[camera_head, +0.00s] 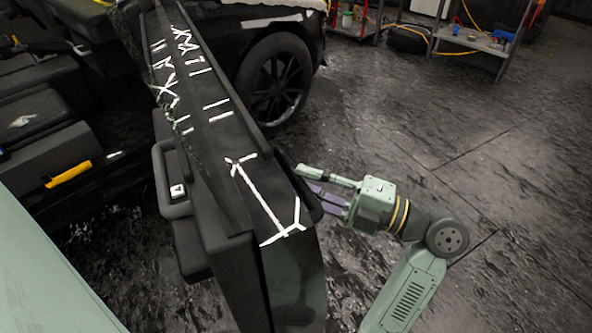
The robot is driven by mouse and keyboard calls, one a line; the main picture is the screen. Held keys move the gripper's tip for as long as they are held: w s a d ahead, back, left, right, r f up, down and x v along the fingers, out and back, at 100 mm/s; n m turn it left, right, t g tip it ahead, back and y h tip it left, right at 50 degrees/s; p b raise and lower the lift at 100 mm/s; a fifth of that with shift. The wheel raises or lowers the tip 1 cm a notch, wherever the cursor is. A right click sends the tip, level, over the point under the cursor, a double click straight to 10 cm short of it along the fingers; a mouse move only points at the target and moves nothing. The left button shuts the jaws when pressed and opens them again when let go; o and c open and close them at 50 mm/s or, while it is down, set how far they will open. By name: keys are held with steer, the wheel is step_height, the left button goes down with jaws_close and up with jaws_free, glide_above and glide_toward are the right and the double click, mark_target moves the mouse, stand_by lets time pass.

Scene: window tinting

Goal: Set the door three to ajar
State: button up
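A dark car door (225,170) stands swung out from the car body, seen from above at its top edge. White marks run along that edge. Its inner side, with an armrest and a small light switch (177,191), faces left. My gripper (310,182) is at the door's outer side, on the right, with its fingers pointing left at the panel. The fingertips are close to the door; I cannot tell whether they touch it. The lower finger is partly hidden, so its opening is unclear. No number shows on the door.
The car's dark seats and sill with a yellow object (68,174) lie left of the door. A car wheel (275,82) is behind it. A shelf cart (475,42) with tools and a loose tire (407,39) stand at the back. The floor on the right is clear.

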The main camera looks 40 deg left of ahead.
steer(key=shift+x, duration=1.25)
steer(key=shift+c, duration=0.5)
jaws_close()
steer(key=shift+f, duration=0.1)
